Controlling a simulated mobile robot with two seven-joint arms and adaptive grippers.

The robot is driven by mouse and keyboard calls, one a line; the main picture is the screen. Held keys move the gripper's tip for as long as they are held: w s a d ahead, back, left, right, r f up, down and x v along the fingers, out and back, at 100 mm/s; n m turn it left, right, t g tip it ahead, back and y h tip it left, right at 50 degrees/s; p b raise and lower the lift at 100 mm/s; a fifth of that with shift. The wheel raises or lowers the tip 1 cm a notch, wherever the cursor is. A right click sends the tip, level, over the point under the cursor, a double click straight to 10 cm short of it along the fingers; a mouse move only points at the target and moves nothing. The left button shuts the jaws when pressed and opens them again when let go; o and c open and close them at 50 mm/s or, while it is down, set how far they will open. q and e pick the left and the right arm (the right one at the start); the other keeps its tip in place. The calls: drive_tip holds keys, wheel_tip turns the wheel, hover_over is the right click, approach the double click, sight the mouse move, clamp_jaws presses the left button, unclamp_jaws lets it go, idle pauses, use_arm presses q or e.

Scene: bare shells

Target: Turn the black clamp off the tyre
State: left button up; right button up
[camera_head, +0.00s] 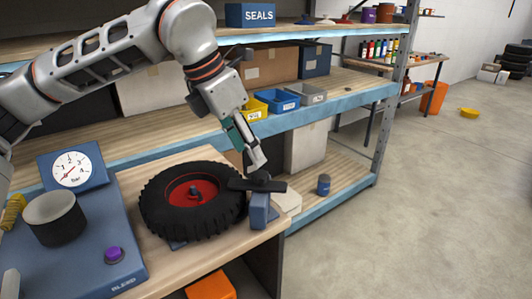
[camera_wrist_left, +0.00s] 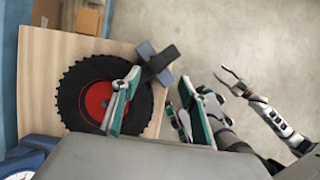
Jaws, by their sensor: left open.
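The black clamp (camera_head: 272,186) is a flat bar on top of a blue post (camera_head: 259,212) at the bench's right edge. Its left end reaches over the tyre's rim; in the left wrist view the clamp (camera_wrist_left: 160,62) lies slanted there. The black tyre (camera_head: 160,212) with a red hub (camera_head: 205,187) lies flat on the bench. My left gripper (camera_head: 253,160) is open and empty, pointing down just above the clamp. In the left wrist view its fingers (camera_wrist_left: 152,102) stand apart, the clamp beyond them. My right gripper (camera_wrist_left: 231,80) shows open and empty there, off to the right.
A blue bleed unit (camera_head: 85,260) with a gauge (camera_head: 74,170) and purple button (camera_head: 114,254) stands left of the tyre. Behind is a shelf with coloured bins (camera_head: 277,100). An orange box (camera_head: 210,287) is below the bench. Floor at right is open.

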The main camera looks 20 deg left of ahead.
sight(260, 174)
use_arm(q)
drive_tip(key=x, duration=0.5)
drive_tip(key=shift+w+a+f, duration=0.1)
drive_tip(key=shift+w+f, duration=0.05)
drive_tip(key=shift+f, duration=0.2)
drive_tip(key=shift+x, duration=0.75)
drive_tip(key=shift+c, duration=0.4)
clamp_jaws()
